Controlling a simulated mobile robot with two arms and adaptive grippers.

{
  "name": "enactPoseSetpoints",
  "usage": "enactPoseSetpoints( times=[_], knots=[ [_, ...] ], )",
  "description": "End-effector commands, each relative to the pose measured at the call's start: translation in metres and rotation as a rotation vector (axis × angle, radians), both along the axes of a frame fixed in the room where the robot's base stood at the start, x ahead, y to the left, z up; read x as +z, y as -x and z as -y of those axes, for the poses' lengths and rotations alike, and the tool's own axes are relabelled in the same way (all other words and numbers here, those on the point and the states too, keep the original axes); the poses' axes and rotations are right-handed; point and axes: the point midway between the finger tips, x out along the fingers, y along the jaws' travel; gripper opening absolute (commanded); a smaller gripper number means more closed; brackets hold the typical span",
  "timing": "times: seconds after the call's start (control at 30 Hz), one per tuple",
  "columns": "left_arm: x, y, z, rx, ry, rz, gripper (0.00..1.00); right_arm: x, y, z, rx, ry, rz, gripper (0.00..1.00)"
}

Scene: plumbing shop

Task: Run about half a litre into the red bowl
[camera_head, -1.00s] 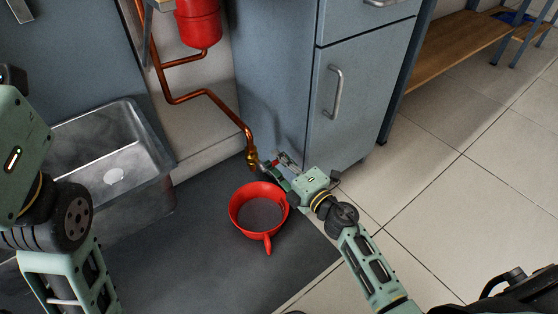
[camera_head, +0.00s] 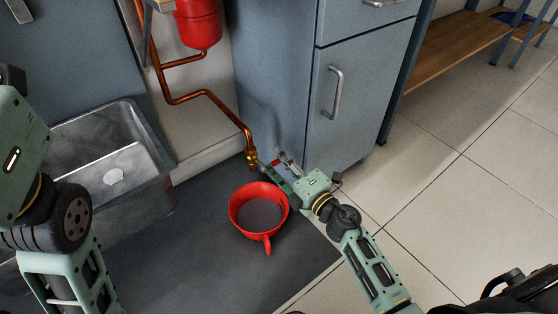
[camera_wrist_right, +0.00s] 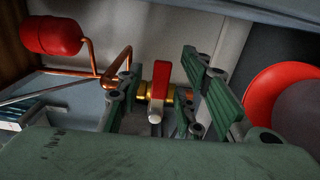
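The red bowl (camera_head: 258,226) stands upright on the dark mat, its handle towards the front. Its inside looks grey; I cannot tell how much water is in it. A brass valve (camera_head: 251,158) ends the copper pipe behind the bowl. In the right wrist view, the valve's red lever (camera_wrist_right: 159,80) shows between the fingers of my right gripper (camera_wrist_right: 160,88). These fingers are spread, with gaps on both sides of the lever. My right gripper also shows in the head view (camera_head: 279,168), just right of the valve. My left gripper is out of view; only its arm shows.
A steel sink basin (camera_head: 110,165) stands left of the bowl. A red tank (camera_head: 199,22) hangs on the copper pipe (camera_head: 205,93) above. A grey-blue cabinet (camera_head: 355,120) stands close behind my right gripper.

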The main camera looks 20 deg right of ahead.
Motion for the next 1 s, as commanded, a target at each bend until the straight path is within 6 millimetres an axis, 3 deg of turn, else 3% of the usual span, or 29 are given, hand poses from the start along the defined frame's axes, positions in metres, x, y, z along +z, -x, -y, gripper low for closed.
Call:
enactPoseSetpoints(
  times=[0.5, 0.7, 1.0],
  knots=[
    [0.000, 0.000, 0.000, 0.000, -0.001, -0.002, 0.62, -0.001, 0.092, 0.033, 0.001, 0.001, -0.003, 0.34],
    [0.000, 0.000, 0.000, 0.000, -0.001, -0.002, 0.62, -0.001, 0.105, 0.038, 0.000, 0.002, -0.002, 0.34],
    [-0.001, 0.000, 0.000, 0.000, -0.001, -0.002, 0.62, -0.001, 0.106, 0.038, 0.001, 0.001, -0.001, 0.34]
  ],
)
